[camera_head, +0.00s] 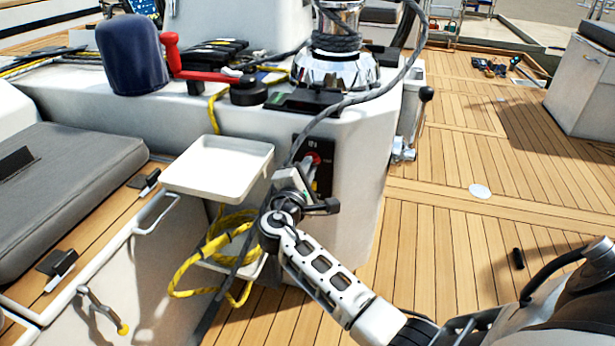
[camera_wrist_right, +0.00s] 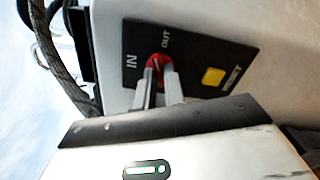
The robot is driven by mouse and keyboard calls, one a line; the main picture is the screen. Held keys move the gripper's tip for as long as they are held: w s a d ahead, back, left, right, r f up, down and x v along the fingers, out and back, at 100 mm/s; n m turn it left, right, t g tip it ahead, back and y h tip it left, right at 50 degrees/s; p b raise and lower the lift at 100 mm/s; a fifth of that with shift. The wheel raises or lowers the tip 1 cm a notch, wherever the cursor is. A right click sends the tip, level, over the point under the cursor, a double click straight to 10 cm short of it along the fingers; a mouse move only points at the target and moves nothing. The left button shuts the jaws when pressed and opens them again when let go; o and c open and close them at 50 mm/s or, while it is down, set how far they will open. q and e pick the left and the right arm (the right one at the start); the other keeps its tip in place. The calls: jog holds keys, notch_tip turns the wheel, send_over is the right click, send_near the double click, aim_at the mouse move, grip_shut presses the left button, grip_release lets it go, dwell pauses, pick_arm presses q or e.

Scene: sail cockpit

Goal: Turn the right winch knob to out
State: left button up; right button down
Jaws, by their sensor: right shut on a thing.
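The red winch knob (camera_head: 314,158) sits on a black panel (camera_head: 326,150) on the white cockpit console, below the chrome winch. In the right wrist view the red knob (camera_wrist_right: 158,63) lies between the labels IN and OUT, with a yellow button (camera_wrist_right: 213,76) beside it on the panel (camera_wrist_right: 190,55). My right gripper (camera_wrist_right: 159,80) has its two fingers on either side of the knob, shut on it. The fingers cover part of the knob, and I cannot tell exactly which label it points to. My left gripper is not in view.
A grey rope (camera_head: 345,103) hangs from the chrome winch (camera_head: 336,70) close to the panel. A white tray (camera_head: 222,168) juts out left of my right gripper, with coiled yellow rope (camera_head: 222,246) below it. A lever (camera_head: 416,120) stands right of the console. The wooden deck (camera_head: 450,235) is mostly clear.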

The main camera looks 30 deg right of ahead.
pick_arm(q)
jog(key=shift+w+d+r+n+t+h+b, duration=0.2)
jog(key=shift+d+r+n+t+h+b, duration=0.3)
jog(key=shift+b, duration=0.6)
pick_arm(e)
jog(key=m, duration=0.3)
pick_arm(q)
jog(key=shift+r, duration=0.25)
